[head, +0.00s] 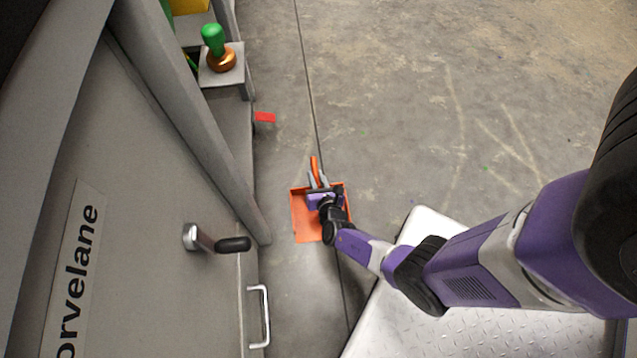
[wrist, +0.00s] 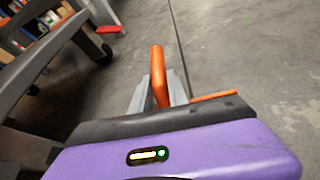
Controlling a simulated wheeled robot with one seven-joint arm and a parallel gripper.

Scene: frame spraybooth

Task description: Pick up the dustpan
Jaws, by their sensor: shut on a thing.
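The orange dustpan (head: 305,222) is on or just above the grey floor in the head view; I cannot tell which. Its handle points toward the top of the picture. My gripper (head: 318,180) is over the pan and shut on the handle, partly hiding the pan. In the wrist view the orange handle (wrist: 158,80) stands between the two grey fingers of my gripper (wrist: 158,92). A strip of the pan's orange edge (wrist: 214,96) shows at the right, and the rest is hidden behind my gripper.
A grey cabinet with a crank handle (head: 232,244) and a pull handle (head: 265,315) stands close on the left. A red tab (head: 265,117) sticks out low beside it. A green-topped knob (head: 213,40) is on a stand at upper left. Open floor (head: 440,110) lies right.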

